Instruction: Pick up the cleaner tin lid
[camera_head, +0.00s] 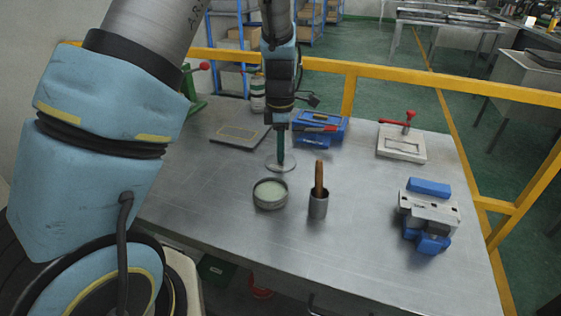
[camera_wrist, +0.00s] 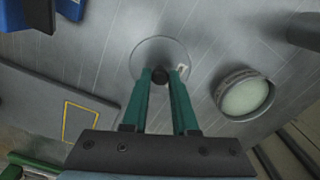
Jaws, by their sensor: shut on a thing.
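The cleaner tin lid (camera_head: 288,164) is a flat grey disc with a dark round knob at its middle. In the wrist view the lid (camera_wrist: 142,55) lies in front of my gripper (camera_wrist: 160,76). The two green fingers are closed around the knob. In the head view my gripper (camera_head: 281,165) points straight down onto the lid from above. The lid is at or very near the table surface; any gap is hard to tell. The open tin (camera_head: 270,204) with pale green contents stands just in front of the lid, and in the wrist view the tin (camera_wrist: 243,95) is at the right.
A grey cup (camera_head: 318,206) with a wooden-handled tool stands right of the tin. A blue tool box (camera_head: 320,130) is behind the lid, and a dark flat plate (camera_head: 240,134) lies left of it. A clamp mould (camera_head: 402,146) and a blue-grey vise (camera_head: 430,216) are at the right.

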